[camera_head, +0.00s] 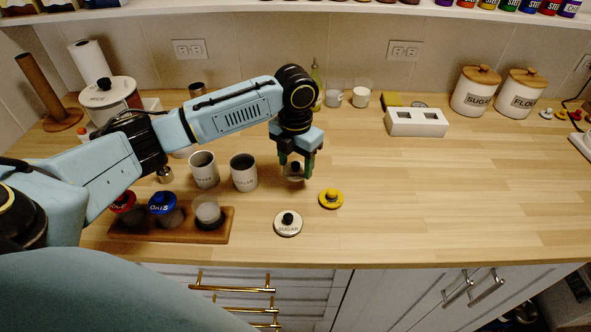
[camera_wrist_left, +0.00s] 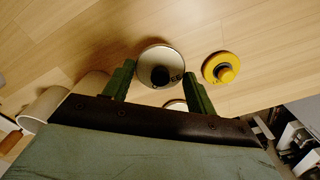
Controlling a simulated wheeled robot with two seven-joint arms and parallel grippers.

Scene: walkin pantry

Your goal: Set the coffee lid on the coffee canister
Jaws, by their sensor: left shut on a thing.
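My left gripper (camera_head: 296,170) is shut on a pale round lid with a dark knob (camera_head: 295,178), held above the counter; in the left wrist view the lid (camera_wrist_left: 160,55) sits between the green fingertips, its lettering only partly legible. Two open pale canisters stand left of the gripper: one (camera_head: 204,172) whose label I cannot read surely, and one (camera_head: 244,175) that seems to read SUGAR. Both canisters show partly at the left wrist view's left edge. A lid marked SUGAR (camera_head: 288,229) lies on the counter in front of the gripper. My right gripper is not in view.
A yellow lid (camera_head: 331,198) lies right of the gripper. A wooden tray (camera_head: 225,233) with several lidded and open jars is at the front left. A white block with openings (camera_head: 417,125) and big lidded SUGAR and FLOUR jars stand at the back. The right counter is largely clear.

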